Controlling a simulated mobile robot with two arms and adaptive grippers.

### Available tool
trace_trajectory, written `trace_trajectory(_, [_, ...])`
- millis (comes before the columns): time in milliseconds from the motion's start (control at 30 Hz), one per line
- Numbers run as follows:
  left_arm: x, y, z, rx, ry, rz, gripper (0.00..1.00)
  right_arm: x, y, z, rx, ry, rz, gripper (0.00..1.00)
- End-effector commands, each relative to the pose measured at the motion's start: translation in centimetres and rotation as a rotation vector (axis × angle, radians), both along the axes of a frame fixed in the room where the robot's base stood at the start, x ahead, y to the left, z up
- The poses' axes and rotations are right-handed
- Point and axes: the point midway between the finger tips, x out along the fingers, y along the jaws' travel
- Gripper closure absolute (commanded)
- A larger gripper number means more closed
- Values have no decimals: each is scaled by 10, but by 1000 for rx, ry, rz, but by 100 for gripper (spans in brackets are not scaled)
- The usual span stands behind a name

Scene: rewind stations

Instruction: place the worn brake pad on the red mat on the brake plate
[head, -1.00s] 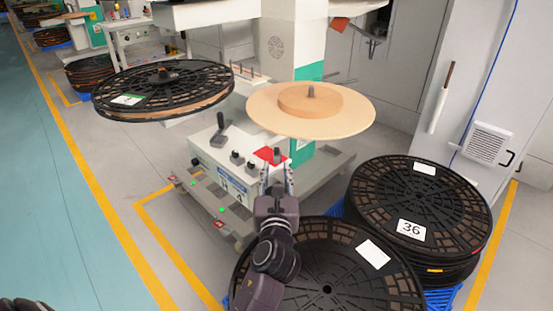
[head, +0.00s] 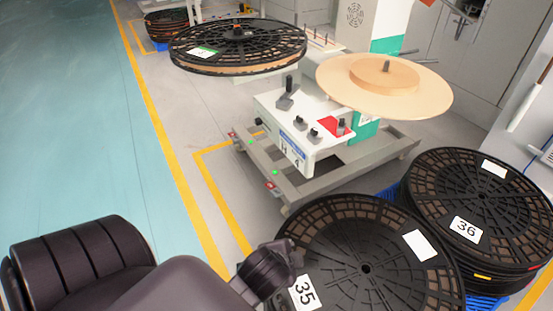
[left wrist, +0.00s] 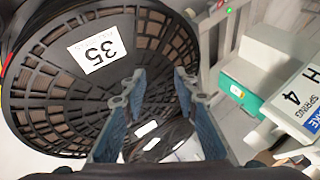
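The red mat (head: 328,122) lies on the right part of the white control box top. A small dark upright piece (head: 341,127) stands on it, perhaps the worn brake pad, but too small to tell for sure. I cannot pick out a separate brake plate. My left arm comes in low from the left, and its gripper end (head: 284,256) is over the near reel, below and apart from the box; its fingertips do not show there. In the left wrist view my left gripper (left wrist: 157,82) is open and empty, with its fingers apart. My right gripper is not in view.
The control box (head: 300,145) has several dark knobs. A black reel (head: 240,42) and a wooden disc (head: 385,100) overhang it. Black reels 35 (head: 345,290) and 36 (head: 475,205) stand at the near right. The teal floor (head: 70,110) at left is clear.

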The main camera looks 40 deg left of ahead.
Motion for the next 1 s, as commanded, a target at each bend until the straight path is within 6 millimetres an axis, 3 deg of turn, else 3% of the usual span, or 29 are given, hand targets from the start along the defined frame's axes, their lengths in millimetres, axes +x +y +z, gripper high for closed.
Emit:
trace_trajectory(100, [-47,-19,-18,-216,93,189,72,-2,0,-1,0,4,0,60])
trace_trajectory(200, [-76,-31,-25,-340,162,321,72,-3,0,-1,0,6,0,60])
trace_trajectory(333, [-100,-42,-29,-427,220,429,72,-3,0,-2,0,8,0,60])
trace_trajectory(500, [-108,-46,-30,-457,241,469,72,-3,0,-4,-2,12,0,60])
trace_trajectory(1000, [-106,-46,-31,-454,240,467,72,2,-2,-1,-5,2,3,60])
